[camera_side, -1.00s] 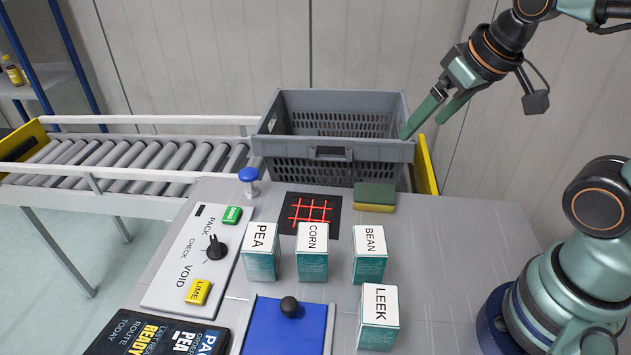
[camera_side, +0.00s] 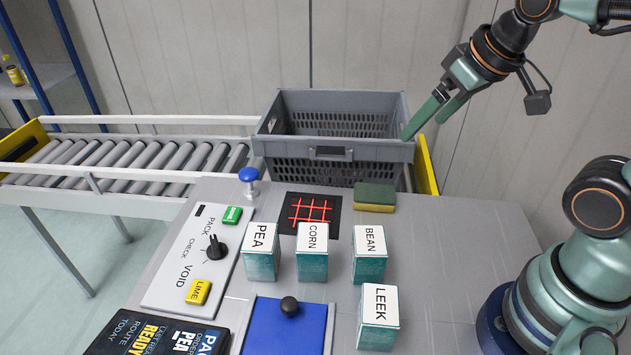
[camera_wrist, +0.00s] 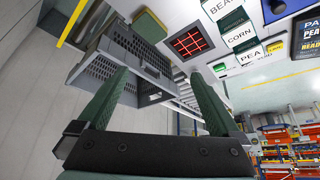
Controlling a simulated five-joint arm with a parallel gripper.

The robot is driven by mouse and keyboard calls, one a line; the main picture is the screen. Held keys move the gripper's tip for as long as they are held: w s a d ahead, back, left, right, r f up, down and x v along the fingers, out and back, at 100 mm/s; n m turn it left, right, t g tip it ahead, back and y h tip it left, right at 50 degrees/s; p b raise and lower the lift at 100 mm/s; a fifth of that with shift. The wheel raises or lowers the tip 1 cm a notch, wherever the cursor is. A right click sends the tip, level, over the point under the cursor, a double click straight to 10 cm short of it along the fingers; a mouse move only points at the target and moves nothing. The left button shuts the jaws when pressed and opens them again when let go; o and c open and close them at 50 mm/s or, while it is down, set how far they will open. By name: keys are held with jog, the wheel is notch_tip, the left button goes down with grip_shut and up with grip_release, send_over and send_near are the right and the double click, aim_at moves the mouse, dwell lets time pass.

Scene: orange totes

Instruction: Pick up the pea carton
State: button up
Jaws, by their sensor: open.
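The pea carton (camera_side: 261,252) is a teal box with a white top lettered PEA. It stands upright on the grey table, left of the corn carton (camera_side: 312,252). In the wrist view the pea carton (camera_wrist: 250,56) shows at the upper right.
The bean carton (camera_side: 369,254) and leek carton (camera_side: 378,318) stand to the right. A grey crate (camera_side: 333,153) is at the back, with a sponge (camera_side: 375,198) in front. A blue knob (camera_side: 249,178), control panel (camera_side: 165,270) and blue plate (camera_side: 285,330) surround the cartons. The table's right side is clear.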

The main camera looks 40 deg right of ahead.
jog(key=n+g, duration=0.6)
jog(key=n, duration=0.4)
send_over(257, 237)
jog(key=f, duration=1.1)
jog(key=shift+d+f, duration=0.2)
jog(key=shift+f, duration=0.05)
jog(key=shift+a+f, duration=0.2)
jog(key=shift+f, duration=0.05)
notch_tip(257, 237, down, 7)
jog(key=shift+r, duration=0.2)
jog(key=shift+d+f, duration=0.2)
jog(key=shift+f, duration=2.5)
